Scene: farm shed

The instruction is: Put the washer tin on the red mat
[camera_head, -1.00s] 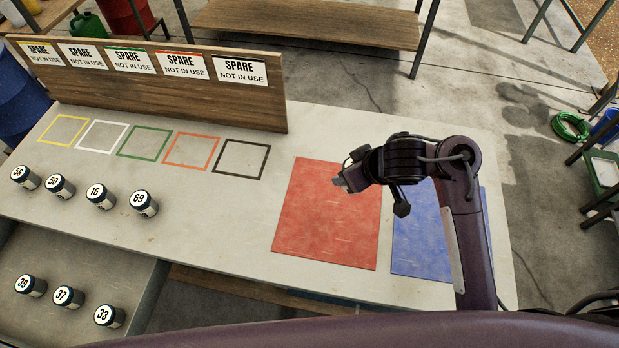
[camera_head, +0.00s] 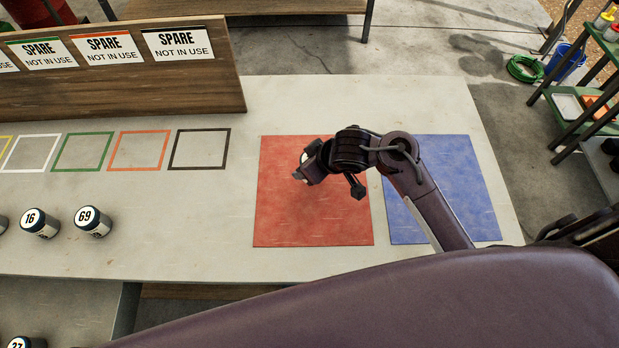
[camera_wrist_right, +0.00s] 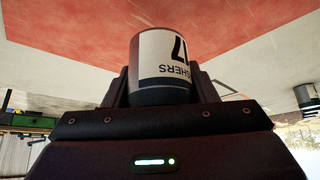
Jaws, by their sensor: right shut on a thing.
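The washer tin (camera_wrist_right: 162,66), white with a dark rim and partly readable "WASHERS" lettering, is between the fingers of my right gripper (camera_wrist_right: 160,88), which is shut on it. In the head view my right gripper (camera_head: 303,172) is over the red mat (camera_head: 310,220), near its upper middle. The tin is mostly hidden there behind the gripper. The red mat fills much of the wrist view's top. I cannot tell whether the tin touches the mat. My left gripper is not in view.
A blue mat (camera_head: 458,190) lies right of the red mat, under my right forearm. Tins numbered 16 (camera_head: 39,223) and 69 (camera_head: 92,222) stand at the left. Coloured outline squares (camera_head: 138,151) are empty before a wooden board (camera_head: 120,85) with SPARE signs.

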